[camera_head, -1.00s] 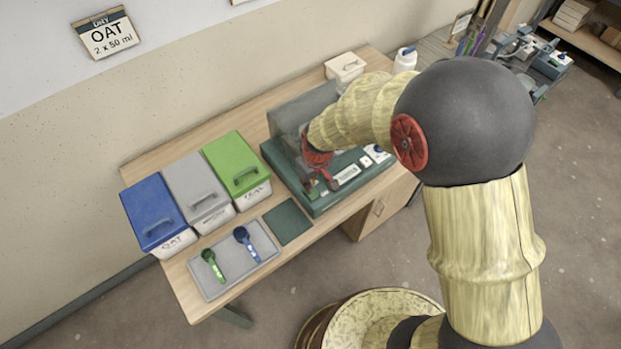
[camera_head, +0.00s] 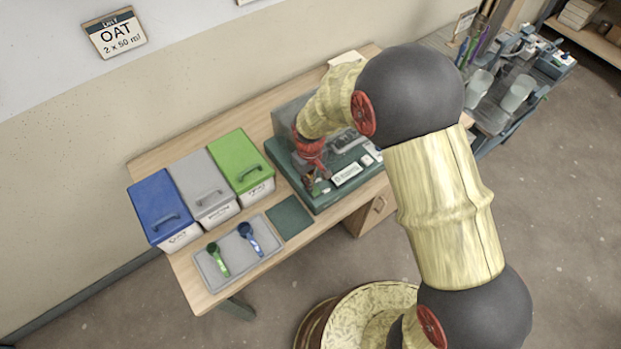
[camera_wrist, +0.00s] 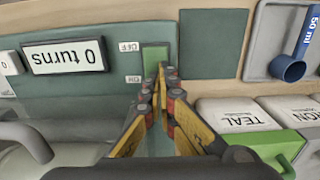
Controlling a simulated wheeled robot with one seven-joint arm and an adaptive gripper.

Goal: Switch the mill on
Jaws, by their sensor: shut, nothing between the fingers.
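The mill (camera_head: 300,192) is a dark green box with a clear cover, on the right part of the bench. In the wrist view its display (camera_wrist: 66,56) reads "0 turns", upside down. Beside it is a green switch (camera_wrist: 155,57) in a panel, with an OFF label (camera_wrist: 129,47) and an ON label (camera_wrist: 133,79). My gripper (camera_wrist: 162,72) is shut and empty, its fingertips over the ON side of the switch. Whether they touch it I cannot tell. In the head view my gripper (camera_head: 319,180) is at the mill's front left, partly hiding the panel.
Blue (camera_head: 157,207), grey (camera_head: 203,185) and green (camera_head: 240,160) lidded buckets stand left of the mill. A grey tray (camera_head: 222,283) holds a green scoop (camera_head: 217,259) and a blue scoop (camera_head: 249,238). A dark green mat (camera_head: 289,217) lies between tray and mill.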

